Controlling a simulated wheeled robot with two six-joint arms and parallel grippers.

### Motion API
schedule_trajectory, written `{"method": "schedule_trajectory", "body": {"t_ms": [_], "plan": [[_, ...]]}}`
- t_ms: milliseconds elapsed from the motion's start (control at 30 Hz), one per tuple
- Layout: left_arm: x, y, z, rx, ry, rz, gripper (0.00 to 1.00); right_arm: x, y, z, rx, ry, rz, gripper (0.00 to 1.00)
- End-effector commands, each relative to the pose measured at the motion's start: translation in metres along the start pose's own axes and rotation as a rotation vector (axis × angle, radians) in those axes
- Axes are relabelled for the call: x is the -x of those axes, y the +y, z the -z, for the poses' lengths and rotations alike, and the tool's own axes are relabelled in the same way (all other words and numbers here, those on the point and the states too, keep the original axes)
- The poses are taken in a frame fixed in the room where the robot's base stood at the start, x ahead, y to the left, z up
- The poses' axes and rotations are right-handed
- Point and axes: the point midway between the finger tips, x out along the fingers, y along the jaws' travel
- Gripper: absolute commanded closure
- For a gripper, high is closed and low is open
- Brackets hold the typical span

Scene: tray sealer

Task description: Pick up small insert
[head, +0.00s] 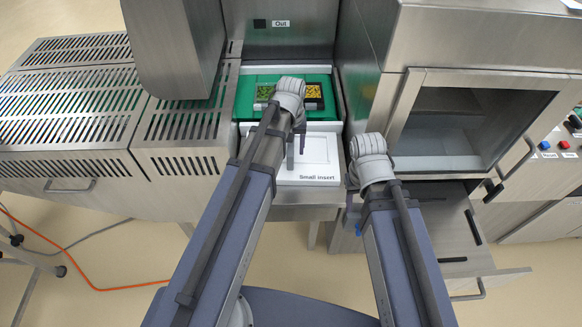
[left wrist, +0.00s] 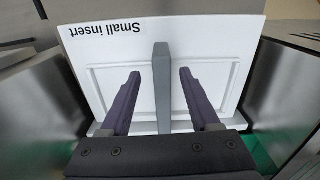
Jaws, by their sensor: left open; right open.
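The small insert (head: 318,148) is a white plate with a raised rectangular border and the printed words "Small insert". It lies in front of the green tray area in the head view. In the left wrist view the insert (left wrist: 105,75) fills the middle, with a grey upright handle (left wrist: 162,75) standing on it. My left gripper (left wrist: 158,80) is open, with one dark finger on each side of the handle and a gap on both sides. In the head view my left gripper (head: 296,148) is over the insert, partly hidden by its own wrist. My right gripper is hidden behind my right arm.
A green tray holder (head: 245,98) with green and yellow contents lies behind the insert. A slotted metal cover (head: 180,125) stands left. A steel cabinet with a window (head: 470,125) and an open drawer (head: 445,225) stand right. A metal housing (head: 172,45) overhangs behind left.

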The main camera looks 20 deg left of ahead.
Motion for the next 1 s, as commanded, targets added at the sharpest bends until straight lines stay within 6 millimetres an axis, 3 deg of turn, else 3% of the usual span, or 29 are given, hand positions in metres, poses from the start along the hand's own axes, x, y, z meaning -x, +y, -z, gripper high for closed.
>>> {"method": "schedule_trajectory", "body": {"t_ms": [300, 633, 1000], "plan": [[-0.043, -0.001, 0.000, 0.000, 0.000, 0.000, 0.38, -0.043, -0.004, 0.003, -0.002, 0.000, 0.000, 0.50], [-0.044, -0.001, -0.001, 0.000, -0.001, 0.000, 0.39, -0.044, -0.004, 0.003, -0.002, 0.000, 0.000, 0.50], [-0.044, -0.001, 0.000, 0.000, -0.001, 0.000, 0.80, -0.044, -0.004, 0.003, -0.002, 0.000, 0.000, 0.50]]}}
